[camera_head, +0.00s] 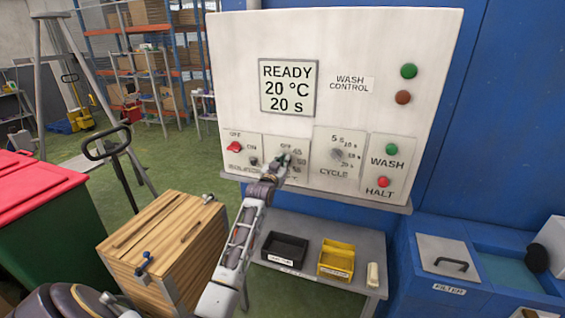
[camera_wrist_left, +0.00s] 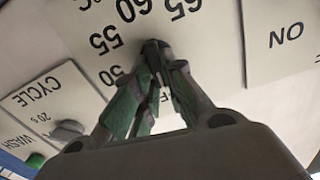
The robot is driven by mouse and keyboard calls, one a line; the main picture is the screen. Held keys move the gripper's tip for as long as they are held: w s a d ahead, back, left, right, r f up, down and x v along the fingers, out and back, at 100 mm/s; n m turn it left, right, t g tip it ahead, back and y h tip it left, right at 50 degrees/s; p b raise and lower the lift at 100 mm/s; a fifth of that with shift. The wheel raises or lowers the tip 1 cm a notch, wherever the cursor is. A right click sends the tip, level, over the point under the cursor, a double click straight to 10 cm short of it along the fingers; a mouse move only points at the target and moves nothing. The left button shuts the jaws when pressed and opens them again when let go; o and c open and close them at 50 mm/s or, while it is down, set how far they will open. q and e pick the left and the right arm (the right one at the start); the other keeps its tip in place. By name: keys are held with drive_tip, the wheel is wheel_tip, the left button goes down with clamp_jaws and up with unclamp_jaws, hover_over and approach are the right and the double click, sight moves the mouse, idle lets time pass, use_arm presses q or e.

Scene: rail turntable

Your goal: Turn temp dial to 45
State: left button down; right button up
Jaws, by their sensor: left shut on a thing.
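The white wash control panel (camera_head: 226,70) stands ahead, its display (camera_head: 289,86) reading READY, 20 °C and 20 s. The temp dial sits on a plate (camera_head: 272,145) in the lower row of the panel. My left gripper (camera_head: 284,163) is at this dial and mostly covers it. In the left wrist view its fingers (camera_wrist_left: 160,70) are closed on the dark temp dial knob (camera_wrist_left: 154,46). Marks 50, 55, 60 and 65 show around the knob, upside down. The knob's pointer cannot be made out. My right gripper is not in view.
A red switch (camera_head: 234,147) is left of the temp dial. The cycle dial (camera_head: 337,154), green wash button (camera_head: 391,149) and red halt button (camera_head: 383,182) are to its right. Below, a shelf holds a black bin (camera_head: 285,247) and a yellow bin (camera_head: 337,258).

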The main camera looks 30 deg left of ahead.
use_arm(q)
drive_tip(key=shift+d+f+m+p, duration=0.15)
drive_tip(key=shift+m+p, duration=0.6)
drive_tip(key=shift+m, duration=1.15)
drive_tip(key=shift+d+r+m+p, duration=0.15)
drive_tip(key=shift+m+p, duration=0.55)
drive_tip(key=shift+m, duration=1.2)
drive_tip(key=shift+f, duration=0.15)
drive_tip(key=shift+d, duration=0.1)
drive_tip(key=c, duration=1.5)
unclamp_jaws()
drive_tip(key=shift+w, duration=0.1)
drive_tip(key=shift+v, duration=6)
